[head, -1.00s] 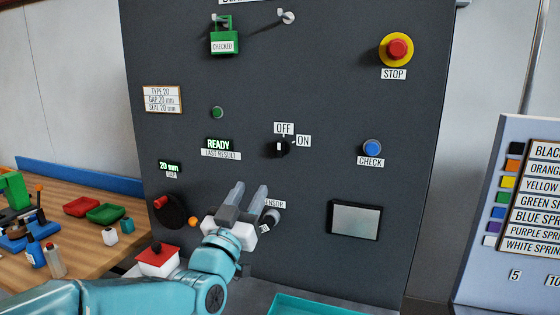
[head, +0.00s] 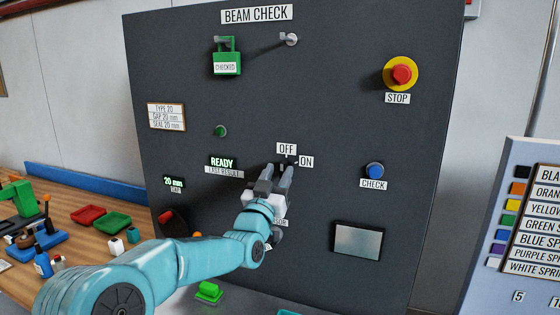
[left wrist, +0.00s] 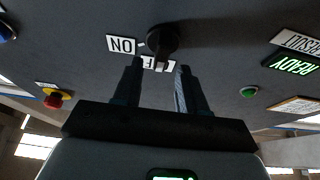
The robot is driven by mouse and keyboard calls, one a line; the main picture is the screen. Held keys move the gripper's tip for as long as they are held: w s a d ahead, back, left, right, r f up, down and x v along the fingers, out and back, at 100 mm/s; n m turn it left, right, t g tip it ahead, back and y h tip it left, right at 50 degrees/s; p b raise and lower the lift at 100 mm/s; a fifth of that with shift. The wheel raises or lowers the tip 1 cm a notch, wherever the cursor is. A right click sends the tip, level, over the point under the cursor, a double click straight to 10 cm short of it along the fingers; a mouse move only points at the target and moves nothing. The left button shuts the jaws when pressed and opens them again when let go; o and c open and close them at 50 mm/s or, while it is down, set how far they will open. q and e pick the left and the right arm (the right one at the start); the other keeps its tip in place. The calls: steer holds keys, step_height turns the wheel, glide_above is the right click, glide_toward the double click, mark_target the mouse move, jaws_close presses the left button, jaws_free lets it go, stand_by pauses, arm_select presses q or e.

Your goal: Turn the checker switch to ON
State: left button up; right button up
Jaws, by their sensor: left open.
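The checker switch (head: 289,161) is a dark round knob on the grey panel, with an OFF label (head: 286,149) above it and an ON label (head: 306,161) to its right. My left gripper (head: 277,172) is open and empty just below the knob, its fingers partly covering it. In the left wrist view, which is upside down, the knob (left wrist: 162,38) lies just beyond and between the open fingertips (left wrist: 160,70). Its handle points at the OFF label, which it partly covers. I cannot tell whether the fingers touch it. My right gripper is not in view.
The panel also carries a blue CHECK button (head: 375,170), a red STOP button (head: 401,74), a green READY display (head: 222,162) and a green CHECKED padlock (head: 227,63). A wooden bench (head: 88,245) with trays stands at left, and a colour-label board (head: 515,230) at right.

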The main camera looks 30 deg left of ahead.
arm_select(q)
steer(key=shift+w+r, duration=0.2)
steer(key=shift+w, duration=0.45)
steer(key=shift+w+a, duration=0.1)
steer(key=shift+w, duration=0.05)
steer(key=shift+r, duration=0.1)
steer(key=shift+a, duration=0.1)
jaws_close()
